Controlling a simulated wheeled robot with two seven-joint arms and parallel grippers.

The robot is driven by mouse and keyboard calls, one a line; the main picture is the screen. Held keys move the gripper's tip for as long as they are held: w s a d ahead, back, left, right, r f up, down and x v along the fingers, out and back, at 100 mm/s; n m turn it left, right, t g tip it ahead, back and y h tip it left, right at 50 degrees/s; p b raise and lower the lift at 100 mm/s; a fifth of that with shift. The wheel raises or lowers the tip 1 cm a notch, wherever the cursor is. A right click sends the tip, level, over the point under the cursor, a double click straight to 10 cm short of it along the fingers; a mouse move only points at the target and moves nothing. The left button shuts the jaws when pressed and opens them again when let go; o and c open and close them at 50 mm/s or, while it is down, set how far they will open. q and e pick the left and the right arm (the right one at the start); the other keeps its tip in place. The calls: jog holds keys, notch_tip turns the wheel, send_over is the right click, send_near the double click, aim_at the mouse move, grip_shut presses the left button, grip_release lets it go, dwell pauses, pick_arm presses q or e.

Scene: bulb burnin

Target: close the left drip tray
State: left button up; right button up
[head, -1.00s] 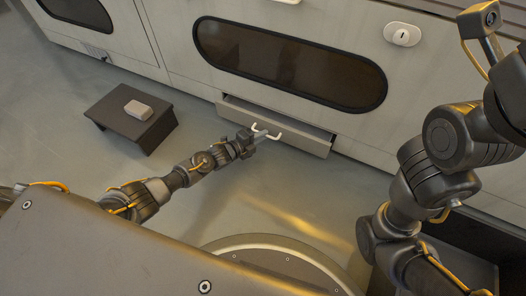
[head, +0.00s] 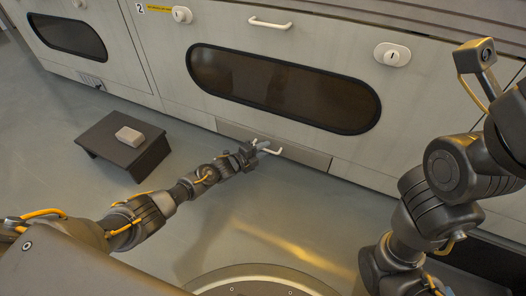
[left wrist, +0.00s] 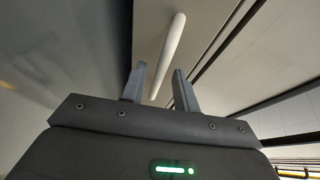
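The left drip tray (head: 309,158) is a low grey drawer front under the dark oval window, and it looks flush with the cabinet face. Its white bar handle (head: 276,151) sticks out from the front. My left gripper (head: 262,147) is at this handle. In the left wrist view, the white handle (left wrist: 168,55) runs down between the two parted fingertips of my left gripper (left wrist: 158,88), with small gaps beside it. The gripper is open; contact with the handle cannot be told. My right arm shows at the right, but its gripper is out of view.
A low dark stand (head: 125,145) with a pale block (head: 129,136) on it is on the floor at the left. The cabinet (head: 165,65) runs along the back, with a white handle (head: 270,23) above the window.

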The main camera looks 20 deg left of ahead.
pick_arm(q)
jog(key=shift+s+a, duration=0.1)
jog(key=p+v, duration=0.6)
jog(key=v, duration=0.4)
jog(key=shift+s+a+p, duration=0.2)
jog(key=shift+s+p, duration=0.1)
jog(key=shift+p, duration=0.1)
jog(key=shift+d, duration=0.1)
